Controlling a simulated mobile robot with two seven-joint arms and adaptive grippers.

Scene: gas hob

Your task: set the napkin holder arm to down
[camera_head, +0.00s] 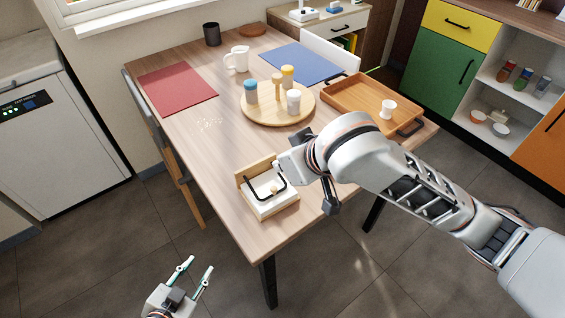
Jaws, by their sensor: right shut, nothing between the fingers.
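The napkin holder (243,180) is a light wooden tray with an upright back, near the table's front corner, with white napkins (272,206) in it. Its black bent arm (255,195) shows over the napkins; whether it rests on them is hard to tell. My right gripper (281,178) is shut and empty, at the holder's right back side, close to the black arm. Its fingertips are partly hidden and contact cannot be told. My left gripper (198,271) is open and empty, low over the floor, in front of and apart from the table.
The wooden table (205,150) has clear room left of the holder. Behind stand a round tray (252,112) with several jars and a rectangular wooden tray (345,101) with a white cup (388,109). A red mat (178,88), a blue mat (300,63) and a white jug (238,58) lie further back.

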